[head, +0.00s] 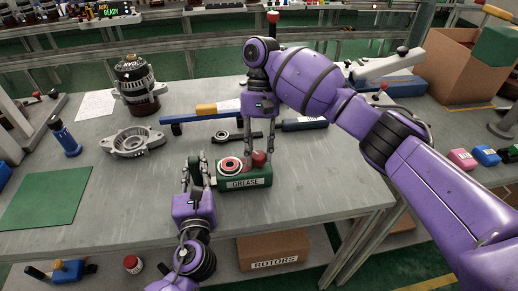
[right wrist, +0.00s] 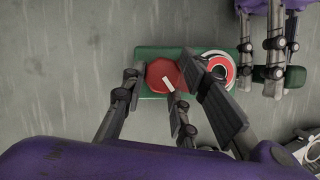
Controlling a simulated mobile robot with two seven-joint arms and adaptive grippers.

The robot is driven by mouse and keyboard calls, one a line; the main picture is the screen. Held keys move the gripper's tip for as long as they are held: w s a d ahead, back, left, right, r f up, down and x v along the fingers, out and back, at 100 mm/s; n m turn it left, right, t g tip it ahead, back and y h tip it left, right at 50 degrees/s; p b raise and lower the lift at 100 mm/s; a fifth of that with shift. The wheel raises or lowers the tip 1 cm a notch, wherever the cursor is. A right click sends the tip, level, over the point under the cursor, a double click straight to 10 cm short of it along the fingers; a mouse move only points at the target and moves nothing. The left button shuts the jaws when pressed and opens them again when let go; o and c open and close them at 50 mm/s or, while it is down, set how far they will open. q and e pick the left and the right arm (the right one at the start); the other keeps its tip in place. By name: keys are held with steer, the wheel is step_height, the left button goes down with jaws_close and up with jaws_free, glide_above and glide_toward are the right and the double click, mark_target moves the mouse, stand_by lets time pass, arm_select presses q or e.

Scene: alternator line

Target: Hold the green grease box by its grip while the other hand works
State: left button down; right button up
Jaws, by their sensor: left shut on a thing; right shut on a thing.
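The green grease box (head: 245,182) stands on the grey table near its front edge, its GREASE label facing me. On its top are a red-and-white ring (head: 230,166) and a red, many-sided cap (head: 258,158). My left gripper (head: 196,168) is shut on the grip at the box's left end. In the right wrist view the dark green grip (right wrist: 294,78) shows partly behind my left fingers (right wrist: 275,50). My right gripper (head: 260,150) reaches down from above and is shut on the red cap (right wrist: 163,75), fingers on either side.
An alternator (head: 137,85), a metal housing (head: 130,142), a blue bottle (head: 65,138) and a green mat (head: 45,198) are left. A ROTORS box (head: 272,250) sits below.

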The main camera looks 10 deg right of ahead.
steer(key=shift+d+f, duration=0.1)
steer(key=shift+d, duration=0.25)
steer(key=o, duration=1)
steer(key=shift+a, duration=0.25)
steer(key=v, duration=1.2)
